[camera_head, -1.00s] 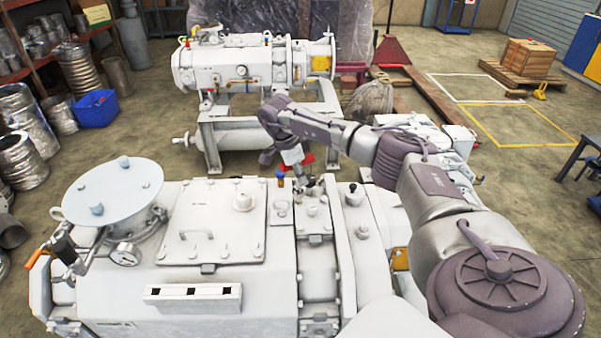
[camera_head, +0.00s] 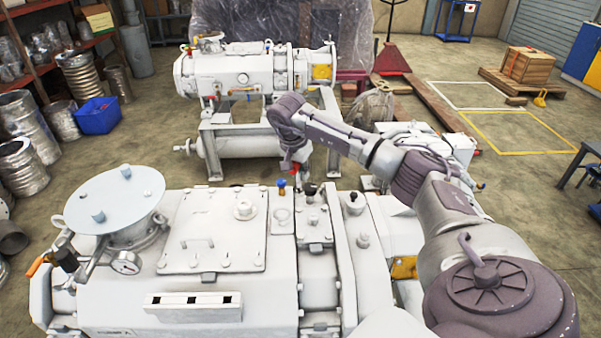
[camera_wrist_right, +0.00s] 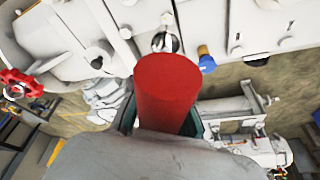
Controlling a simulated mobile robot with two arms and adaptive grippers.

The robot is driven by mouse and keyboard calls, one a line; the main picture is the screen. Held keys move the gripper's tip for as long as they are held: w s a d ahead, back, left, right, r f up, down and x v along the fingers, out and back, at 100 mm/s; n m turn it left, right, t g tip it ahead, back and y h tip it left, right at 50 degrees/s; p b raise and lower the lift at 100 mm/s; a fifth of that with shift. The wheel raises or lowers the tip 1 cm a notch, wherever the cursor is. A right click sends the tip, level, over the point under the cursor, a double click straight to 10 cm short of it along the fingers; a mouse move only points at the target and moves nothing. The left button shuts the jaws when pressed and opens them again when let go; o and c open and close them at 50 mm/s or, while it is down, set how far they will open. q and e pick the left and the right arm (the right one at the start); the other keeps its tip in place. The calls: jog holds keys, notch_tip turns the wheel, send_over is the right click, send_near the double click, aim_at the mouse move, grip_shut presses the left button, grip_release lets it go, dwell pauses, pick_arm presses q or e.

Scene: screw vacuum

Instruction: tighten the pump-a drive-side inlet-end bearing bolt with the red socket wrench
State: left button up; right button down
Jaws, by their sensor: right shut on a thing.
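My right gripper (camera_wrist_right: 162,120) is shut on the red socket wrench (camera_wrist_right: 165,85), whose round red body points away from the wrist camera. In the head view, the right gripper (camera_head: 299,156) is small and partly hidden by its own arm, above the back edge of the near white pump (camera_head: 110,295). A bit of red shows beside it. In the right wrist view the white housing (camera_wrist_right: 120,18) lies beyond the wrench, with a silver and dark fitting (camera_wrist_right: 165,42) just past its end. I cannot single out the bearing bolt or see contact. My left gripper is not in view.
A blue knob (camera_head: 282,184) and a black knob (camera_head: 310,189) stand up close to the right gripper. A second white pump (camera_head: 250,70) stands on a frame behind. A blue bin (camera_head: 98,115) and metal cylinders are at left. Open floor lies between the bin and pumps.

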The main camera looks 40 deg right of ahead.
aim_at(300, 188)
jog(key=shift+f+b, duration=1.3)
jog(key=shift+f, duration=1.5)
jog(key=shift+f+b, duration=0.4)
jog(key=shift+f, duration=0.2)
